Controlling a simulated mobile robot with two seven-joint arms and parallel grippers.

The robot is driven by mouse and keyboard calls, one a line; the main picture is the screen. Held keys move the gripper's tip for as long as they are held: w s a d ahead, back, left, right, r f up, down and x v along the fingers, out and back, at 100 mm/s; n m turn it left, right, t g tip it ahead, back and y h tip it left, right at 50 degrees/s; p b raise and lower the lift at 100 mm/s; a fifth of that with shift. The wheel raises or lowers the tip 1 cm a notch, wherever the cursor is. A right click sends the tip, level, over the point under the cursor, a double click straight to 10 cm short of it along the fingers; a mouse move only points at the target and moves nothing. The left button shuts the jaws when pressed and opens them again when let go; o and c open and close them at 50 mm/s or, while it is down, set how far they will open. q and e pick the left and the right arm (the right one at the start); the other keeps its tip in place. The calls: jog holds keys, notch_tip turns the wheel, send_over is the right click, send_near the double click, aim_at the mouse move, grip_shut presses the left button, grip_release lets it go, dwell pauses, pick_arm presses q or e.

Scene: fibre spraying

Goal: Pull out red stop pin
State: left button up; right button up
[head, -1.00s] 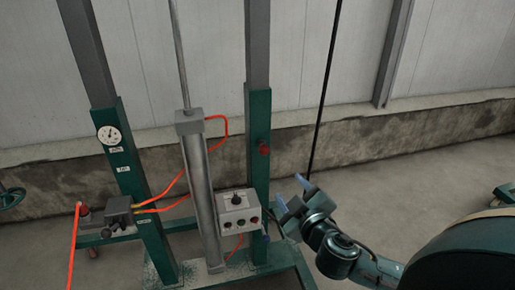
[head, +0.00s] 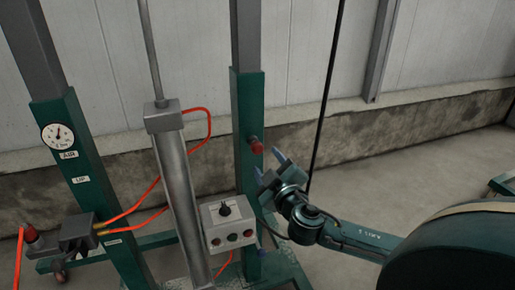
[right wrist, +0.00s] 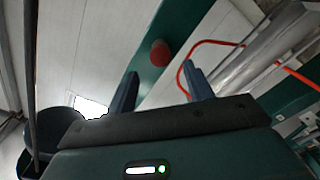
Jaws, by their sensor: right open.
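The red stop pin (head: 257,146) sticks out of the side of the right green post (head: 248,110). In the right wrist view the red pin (right wrist: 160,52) shows beyond my fingertips, between their two lines. My right gripper (head: 268,166) is open and empty, just below and right of the pin in the head view, and apart from it. Its two blue-grey fingers also show in the right wrist view (right wrist: 162,80), spread on either side of the pin's line. My left gripper is not in the frames.
A control box (head: 228,223) with a knob and buttons sits left of my right gripper. A grey cylinder (head: 176,170) with an orange hose (head: 209,125) stands further left. A black cable (head: 325,100) hangs right of the post. The floor to the right is mostly clear.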

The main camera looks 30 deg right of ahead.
aim_at(259, 151)
jog(key=x, duration=0.7)
jog(key=shift+w, duration=0.35)
grip_shut()
jog(key=shift+f, duration=0.1)
